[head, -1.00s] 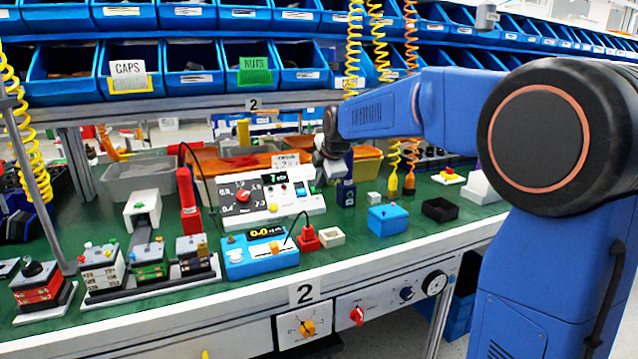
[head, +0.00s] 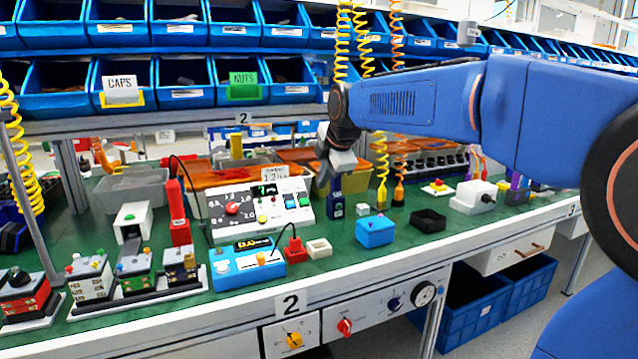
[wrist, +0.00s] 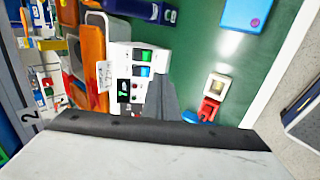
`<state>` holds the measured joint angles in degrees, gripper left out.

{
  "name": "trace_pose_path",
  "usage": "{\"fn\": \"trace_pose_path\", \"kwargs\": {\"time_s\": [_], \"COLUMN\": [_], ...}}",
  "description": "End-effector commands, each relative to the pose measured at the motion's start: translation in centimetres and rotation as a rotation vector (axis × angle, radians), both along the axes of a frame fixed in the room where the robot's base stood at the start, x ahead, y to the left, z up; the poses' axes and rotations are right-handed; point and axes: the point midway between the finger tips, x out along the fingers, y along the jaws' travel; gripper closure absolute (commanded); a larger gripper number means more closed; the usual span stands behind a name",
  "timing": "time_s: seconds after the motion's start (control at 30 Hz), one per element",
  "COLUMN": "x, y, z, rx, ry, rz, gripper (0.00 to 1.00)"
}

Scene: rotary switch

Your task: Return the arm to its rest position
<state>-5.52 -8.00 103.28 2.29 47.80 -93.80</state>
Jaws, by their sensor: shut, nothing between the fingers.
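My blue arm reaches in from the right in the head view, over the green bench. My gripper (head: 333,176) hangs from the dark wrist, pointing down, and is shut with nothing in it. It appears near the right end of the white control panel (head: 262,225); the exact gap to the panel cannot be judged. In the wrist view my grey gripper fingers (wrist: 160,98) are together and cover part of the panel (wrist: 124,60).
A blue meter (head: 246,264), a red block (head: 294,250), a blue box (head: 375,231) and a black tray (head: 427,220) stand on the bench. A dark blue bottle-like object (head: 336,206) is close by the gripper. Blue bins (head: 185,82) line the shelf behind.

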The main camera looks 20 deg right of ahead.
Motion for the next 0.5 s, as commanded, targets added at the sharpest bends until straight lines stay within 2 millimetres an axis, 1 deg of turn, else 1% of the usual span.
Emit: {"fn": "trace_pose_path", "kwargs": {"time_s": [0.37, 0.43, 0.5], "x": [-0.2, -0.6, -1.7], "y": [0.0, -0.1, -0.4], "z": [0.1, 0.0, -0.2], "rx": [0.001, 0.009, 0.031], "ry": [0.000, 0.003, 0.012], "rz": [-0.001, -0.014, -0.047], "gripper": [1.00, 1.00, 1.00]}}
